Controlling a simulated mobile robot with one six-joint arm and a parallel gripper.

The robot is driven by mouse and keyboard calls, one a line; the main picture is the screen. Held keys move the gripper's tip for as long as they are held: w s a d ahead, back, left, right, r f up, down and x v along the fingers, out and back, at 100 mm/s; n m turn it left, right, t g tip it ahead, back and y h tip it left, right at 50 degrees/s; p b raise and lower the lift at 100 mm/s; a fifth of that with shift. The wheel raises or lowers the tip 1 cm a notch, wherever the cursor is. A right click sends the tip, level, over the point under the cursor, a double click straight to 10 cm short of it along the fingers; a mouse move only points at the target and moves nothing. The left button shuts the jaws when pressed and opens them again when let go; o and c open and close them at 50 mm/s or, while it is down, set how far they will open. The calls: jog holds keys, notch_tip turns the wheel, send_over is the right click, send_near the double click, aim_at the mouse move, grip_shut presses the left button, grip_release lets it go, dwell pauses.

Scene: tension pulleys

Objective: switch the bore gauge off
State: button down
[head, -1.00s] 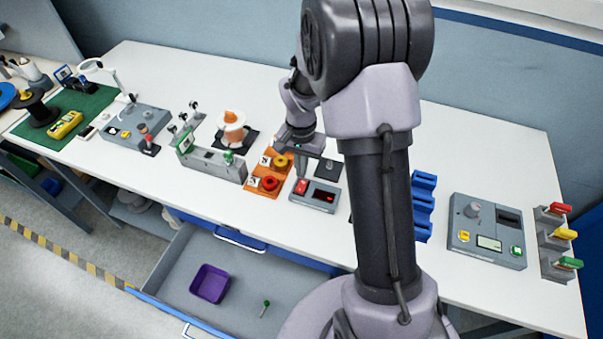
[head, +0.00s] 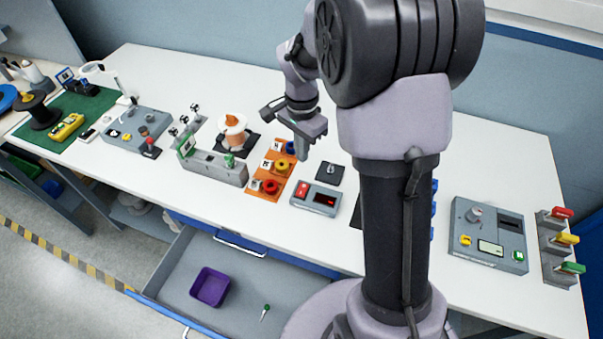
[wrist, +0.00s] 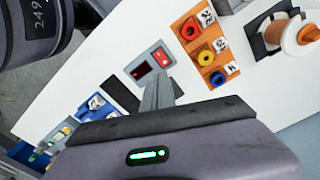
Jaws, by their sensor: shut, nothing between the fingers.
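The bore gauge appears to be the small grey box (head: 314,207) on the white bench, with a red rocker switch (head: 302,190) at its left and a dark display (head: 325,199) showing red marks. In the wrist view the red switch (wrist: 161,57) and the display with red marks (wrist: 142,71) are both visible just beyond my fingers. Which way the rocker is tilted is too small to tell. My gripper (head: 301,156) is shut and empty, raised above the bench behind the box and apart from it. Its fingers also show in the wrist view (wrist: 160,90).
An orange board (head: 256,190) with red, yellow and blue rings lies left of the box. A dark square plate with a small knob (head: 329,174) lies behind it. A grey fixture (head: 215,168) stands farther left. An open drawer (head: 185,270) holds a purple bin (head: 210,287).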

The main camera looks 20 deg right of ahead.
aim_at(301, 194)
jog(key=m+b, duration=0.1)
jog(key=m, duration=0.3)
jog(key=m+b, duration=0.1)
jog(key=m, duration=0.3)
jog(key=m+b, duration=0.2)
jog(key=m, duration=0.3)
jog(key=shift+s+a, duration=0.3)
notch_tip(301, 194, down, 14)
jog(key=b, duration=0.5)
